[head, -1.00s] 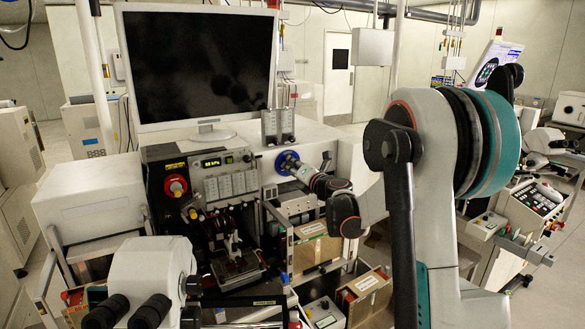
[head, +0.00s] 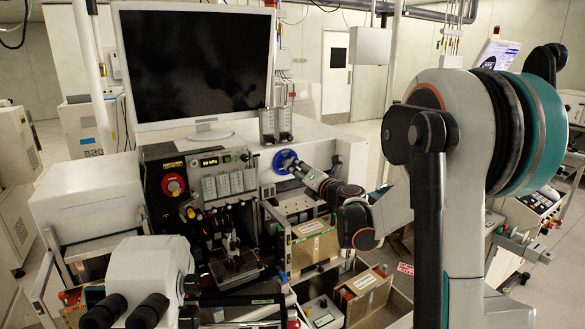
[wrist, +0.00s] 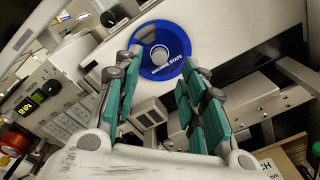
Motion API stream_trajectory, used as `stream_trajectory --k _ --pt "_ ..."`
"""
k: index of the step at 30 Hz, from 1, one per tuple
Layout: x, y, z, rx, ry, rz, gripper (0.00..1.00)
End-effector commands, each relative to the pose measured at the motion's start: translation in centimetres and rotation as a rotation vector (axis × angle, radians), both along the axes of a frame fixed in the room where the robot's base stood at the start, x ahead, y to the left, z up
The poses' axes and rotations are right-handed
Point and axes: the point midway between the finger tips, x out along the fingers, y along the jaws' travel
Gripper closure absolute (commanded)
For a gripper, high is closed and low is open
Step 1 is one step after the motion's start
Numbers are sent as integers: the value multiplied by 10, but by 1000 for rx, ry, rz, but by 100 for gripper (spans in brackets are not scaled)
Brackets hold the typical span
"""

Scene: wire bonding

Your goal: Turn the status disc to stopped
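The status disc (head: 284,161) is a round blue disc on the white front panel of the machine. In the wrist view the disc (wrist: 160,48) shows a grey round centre and small white lettering along its lower rim. My gripper (head: 300,168) points at the disc from its lower right in the head view. In the wrist view my gripper (wrist: 160,58) is open, with teal-padded fingers well apart. The fingertips lie at the left and right edges of the disc. I cannot tell whether they touch it. Nothing is held between them.
Brown boxes (head: 314,243) sit below my gripper. A microscope (head: 145,280) stands in front.

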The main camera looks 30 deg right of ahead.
Motion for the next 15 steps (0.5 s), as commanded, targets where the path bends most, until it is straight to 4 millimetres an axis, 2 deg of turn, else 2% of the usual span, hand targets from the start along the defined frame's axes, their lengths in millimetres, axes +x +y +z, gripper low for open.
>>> stream_trajectory --k 3,7,15 --pt "-26 -2 1 0 0 -1 62" --pt "-47 -2 1 0 1 -2 62" --pt "-66 -2 1 0 0 0 62"
